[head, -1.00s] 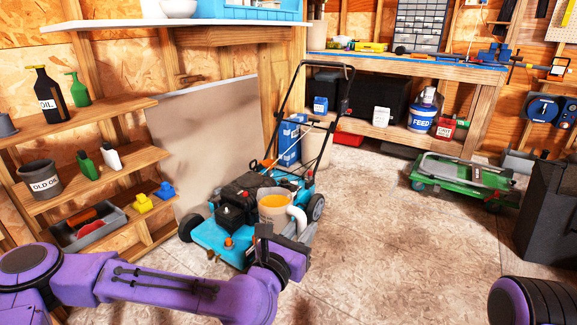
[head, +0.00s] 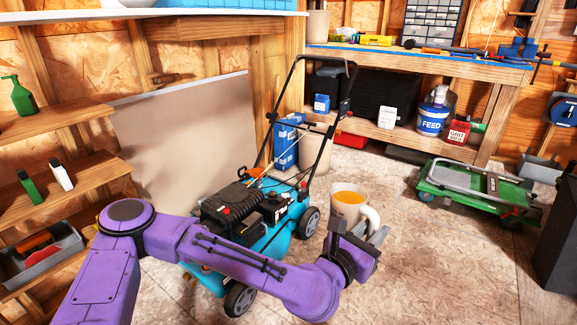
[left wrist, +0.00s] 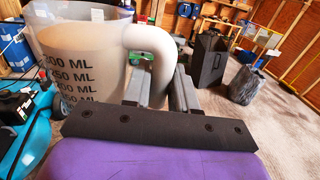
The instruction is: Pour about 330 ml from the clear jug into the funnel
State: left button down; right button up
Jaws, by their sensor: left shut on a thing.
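The clear jug (head: 351,200) holds orange-yellow liquid and looks about upright, in the air to the right of the mower (head: 278,236). My left gripper (head: 365,235) is shut on the jug's pale, thick handle. In the left wrist view, the jug (left wrist: 82,62) fills the left side with dark ML markings, and its handle runs down between the gripper's fingers (left wrist: 158,88). I cannot make out the funnel for sure; my left arm covers part of the mower's front. My right gripper is not in view.
Shelves (head: 65,190) with bottles stand at the left, and a tan board (head: 190,150) leans behind the mower. A green folded cart (head: 480,190) lies at the right. A workbench (head: 420,62) stands at the back.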

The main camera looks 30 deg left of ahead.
aim_at(255, 172)
jog(key=z, duration=0.1)
jog(key=i, duration=2.2)
jog(key=u, duration=0.95)
jog(key=i, duration=0.7)
jog(key=u, duration=1.2)
jog(key=i, duration=0.5)
jog(key=u, duration=0.35)
